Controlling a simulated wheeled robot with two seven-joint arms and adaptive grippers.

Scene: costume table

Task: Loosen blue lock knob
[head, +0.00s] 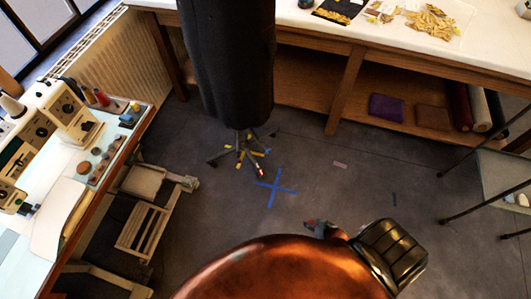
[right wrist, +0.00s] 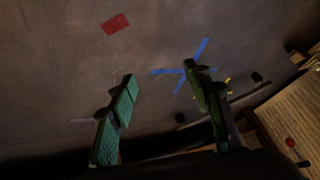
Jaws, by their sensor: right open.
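I cannot make out the blue lock knob for certain in either view. A black dress form (head: 228,65) stands upright on a low wheeled stand (head: 240,153) in the head view. Small yellow, blue and red bits show at its feet, too small to tell apart. My right gripper (head: 320,228) is low in the head view, apart from the stand and partly hidden. In the right wrist view my right gripper (right wrist: 161,72) has its two green-padded fingers spread, with only floor between them. My left gripper is not in view.
A blue tape cross (head: 273,187) marks the dark floor, with open room around it. A long white-topped table (head: 380,30) runs along the back. A sewing table (head: 115,165) and a wooden chair (head: 142,228) stand at the left. Thin black legs rise at the right.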

